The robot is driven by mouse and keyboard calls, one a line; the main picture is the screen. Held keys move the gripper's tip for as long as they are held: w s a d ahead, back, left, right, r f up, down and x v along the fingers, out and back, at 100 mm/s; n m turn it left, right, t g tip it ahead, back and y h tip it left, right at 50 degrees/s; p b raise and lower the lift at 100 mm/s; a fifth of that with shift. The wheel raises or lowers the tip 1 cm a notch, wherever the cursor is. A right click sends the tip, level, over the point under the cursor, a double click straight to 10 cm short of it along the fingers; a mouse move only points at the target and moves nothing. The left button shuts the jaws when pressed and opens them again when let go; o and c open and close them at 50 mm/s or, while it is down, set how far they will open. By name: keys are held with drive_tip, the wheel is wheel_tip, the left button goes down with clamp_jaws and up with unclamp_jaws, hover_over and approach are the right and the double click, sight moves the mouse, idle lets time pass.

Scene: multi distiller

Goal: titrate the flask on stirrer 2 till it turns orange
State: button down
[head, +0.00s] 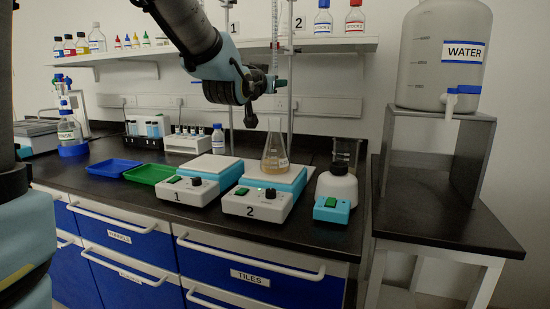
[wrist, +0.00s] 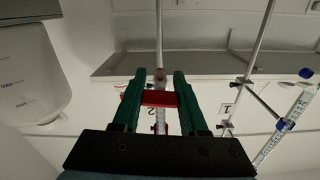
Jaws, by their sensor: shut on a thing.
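Stirrer 2 (head: 257,204) is a white and light-blue unit with a green button and a dark knob. A conical flask (head: 275,158) stands upright on it with a little yellow-orange liquid at the bottom. A clamped burette (head: 275,40) rises above the flask. My gripper (head: 281,83) is at the burette's tap, above the flask's mouth. In the wrist view, its green fingers are shut on the red tap handle (wrist: 160,98), with the graduated burette tube behind. I cannot tell from the pictures whether liquid is flowing.
Stirrer 1 (head: 191,190) is empty on the left. A white bottle (head: 336,190) stands close on the right. Blue (head: 113,167) and green (head: 149,173) trays lie left. A water tank (head: 443,60) sits on a stand at right. A reagent shelf (head: 200,52) runs behind my arm.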

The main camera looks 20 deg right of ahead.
drive_tip(key=shift+w+a+f+n, duration=0.15)
drive_tip(key=shift+f+n, duration=0.1)
drive_tip(key=shift+n, duration=0.15)
drive_tip(key=c, duration=0.7)
unclamp_jaws()
drive_tip(key=o, duration=0.3)
drive_tip(key=shift+r, duration=0.2)
drive_tip(key=shift+o, duration=0.2)
drive_tip(key=shift+s, duration=0.2)
